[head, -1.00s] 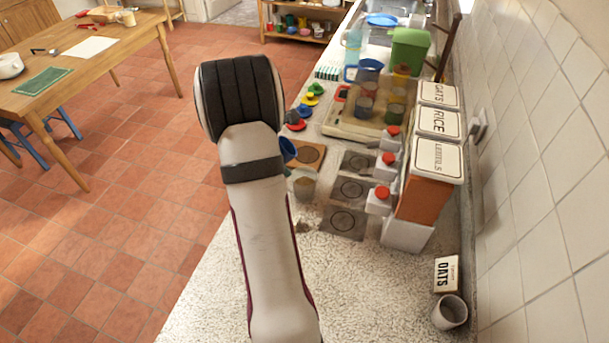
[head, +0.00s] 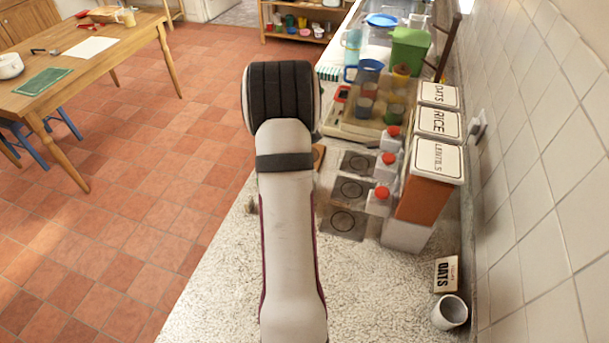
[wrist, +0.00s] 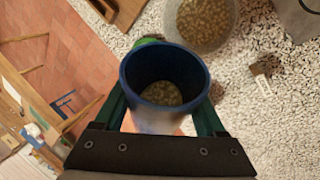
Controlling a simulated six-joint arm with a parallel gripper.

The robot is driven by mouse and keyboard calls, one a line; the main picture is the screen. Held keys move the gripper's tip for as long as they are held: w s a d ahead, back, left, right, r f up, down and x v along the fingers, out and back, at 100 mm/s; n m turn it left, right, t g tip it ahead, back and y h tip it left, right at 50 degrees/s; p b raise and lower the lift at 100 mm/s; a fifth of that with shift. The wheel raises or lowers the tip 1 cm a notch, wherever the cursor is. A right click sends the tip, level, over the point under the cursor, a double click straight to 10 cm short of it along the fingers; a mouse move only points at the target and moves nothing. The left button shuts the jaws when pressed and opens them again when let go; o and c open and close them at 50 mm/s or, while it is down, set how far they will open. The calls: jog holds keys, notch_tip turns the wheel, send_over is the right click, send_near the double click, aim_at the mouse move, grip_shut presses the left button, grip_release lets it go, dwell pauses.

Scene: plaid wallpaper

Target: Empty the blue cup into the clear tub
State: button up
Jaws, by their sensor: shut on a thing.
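The blue cup (wrist: 160,68) is between my green fingers in the wrist view, with its mouth facing the camera. Small beige-green pieces lie in its bottom. My gripper (wrist: 163,105) is shut on the cup. The clear tub (wrist: 234,18) is at the top of the wrist view, beyond the cup, with similar small pieces in it. The cup and tub appear apart in the picture, and part of the tub is cut off by the frame edge. In the head view my arm hides the cup and my fingers.
Dark square tiles (head: 345,222) lie on the speckled counter (head: 385,300). White bottles with red caps (head: 378,202) and labelled canisters (head: 437,162) stand along the wall. The near counter is mostly clear.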

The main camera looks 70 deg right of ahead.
jog(key=shift+s+d+f+t, duration=0.1)
jog(key=shift+s+f+t, duration=0.05)
jog(key=shift+t, duration=0.25)
jog(key=shift+y, duration=0.3)
jog(key=shift+s+d+f+t, duration=0.15)
jog(key=shift+s+t, duration=0.05)
jog(key=shift+t, duration=0.2)
jog(key=shift+r+m+t+y, duration=0.4)
jog(key=shift+r+t+y, duration=0.15)
jog(key=shift+t, duration=0.45)
jog(key=shift+r+t+y, duration=0.25)
jog(key=shift+t, duration=0.25)
dwell(0.6)
